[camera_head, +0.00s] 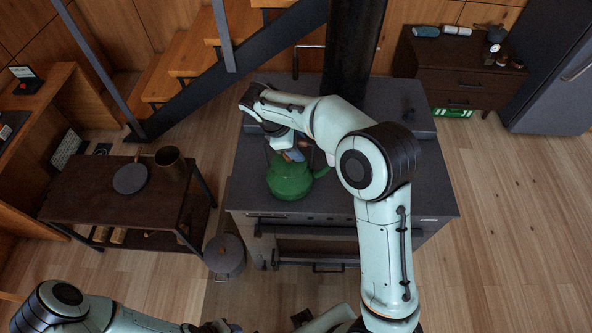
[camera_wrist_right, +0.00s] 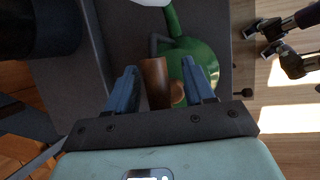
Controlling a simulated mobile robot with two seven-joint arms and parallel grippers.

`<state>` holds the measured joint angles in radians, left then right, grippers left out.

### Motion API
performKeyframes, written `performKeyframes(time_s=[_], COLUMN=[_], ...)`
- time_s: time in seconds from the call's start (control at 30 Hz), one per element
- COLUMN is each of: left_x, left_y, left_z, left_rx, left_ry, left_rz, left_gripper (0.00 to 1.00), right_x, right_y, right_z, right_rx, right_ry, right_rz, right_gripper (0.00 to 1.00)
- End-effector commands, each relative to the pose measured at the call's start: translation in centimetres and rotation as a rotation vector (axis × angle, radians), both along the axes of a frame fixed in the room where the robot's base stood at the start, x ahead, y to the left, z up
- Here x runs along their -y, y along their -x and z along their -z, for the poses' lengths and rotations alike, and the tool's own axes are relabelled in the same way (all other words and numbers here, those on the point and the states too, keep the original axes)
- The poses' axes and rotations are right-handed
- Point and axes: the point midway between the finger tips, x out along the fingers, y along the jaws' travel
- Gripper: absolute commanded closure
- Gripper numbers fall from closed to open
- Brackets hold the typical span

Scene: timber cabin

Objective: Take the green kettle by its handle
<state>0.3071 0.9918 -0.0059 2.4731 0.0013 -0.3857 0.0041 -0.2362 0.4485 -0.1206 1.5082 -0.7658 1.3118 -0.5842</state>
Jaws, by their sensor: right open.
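The green kettle (camera_head: 290,182) stands on the dark stove top (camera_head: 245,165) in the head view, partly covered by my right arm. In the right wrist view its green body (camera_wrist_right: 203,58) and spout show behind the fingers. Its brown wooden handle (camera_wrist_right: 154,80) lies between the two blue fingers of my right gripper (camera_wrist_right: 160,88), with gaps visible on both sides. My right gripper (camera_head: 291,155) is open, just above the kettle in the head view. My left gripper (camera_head: 207,327) is at the bottom edge of the head view, partly cut off, its jaws unclear.
A lidded grey pot (camera_head: 224,254) stands by the stove's left front. A black flue (camera_head: 352,50) rises behind. The wooden floor at right is clear.

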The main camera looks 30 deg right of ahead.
Motion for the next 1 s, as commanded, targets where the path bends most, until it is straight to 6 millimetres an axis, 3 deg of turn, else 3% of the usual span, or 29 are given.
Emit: performKeyframes(time_s=[0.27,0.4,0.43,1.0], left_x=[0.00,0.00,0.00,0.00], left_y=[-0.01,-0.01,-0.01,-0.01], left_z=[-0.02,-0.02,-0.02,-0.02], left_rx=[0.000,0.000,0.000,0.000], left_ry=[0.000,0.000,0.000,0.000], left_rz=[0.000,0.000,0.000,0.000], left_gripper=[0.57,0.57,0.57,0.57], right_x=[0.11,0.11,0.10,0.10], right_y=[-0.02,-0.02,-0.02,-0.02], right_z=[0.18,0.18,0.17,0.17], right_rx=[0.001,0.001,0.001,0.001], right_ry=[0.001,0.001,0.001,0.001], right_rz=[0.000,0.000,0.000,0.000], right_gripper=[0.51,0.96,1.00,1.00])
